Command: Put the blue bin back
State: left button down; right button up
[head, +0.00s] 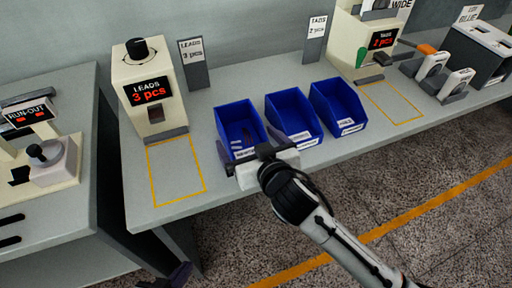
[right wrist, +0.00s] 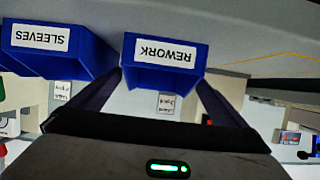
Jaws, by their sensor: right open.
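Three blue bins stand in a row on the grey bench. The leftmost bin (head: 228,118) holds something small and dark. In the right wrist view, the bin (right wrist: 163,72) in front of the gripper reads REWORK, upside down. My right gripper (head: 249,148) is open at the front of the leftmost bin, one finger towards each side. In the right wrist view its fingers reach to both lower sides of the REWORK bin; I cannot tell whether they touch it. My left gripper (head: 180,275) shows only partly at the bottom edge; its jaws are unclear.
The middle bin (head: 290,108) and right bin (head: 336,100) stand close beside it. An empty yellow-outlined area (head: 176,172) lies left, before the LEADS dispenser (head: 146,85). Another empty outline (head: 391,103) lies right. A RUN-OUT unit (head: 45,160) stands on the left-hand bench.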

pick_arm(q)
jog(key=shift+r, duration=0.1)
pick_arm(e)
jog(key=v, duration=0.6)
jog(key=shift+d, duration=0.1)
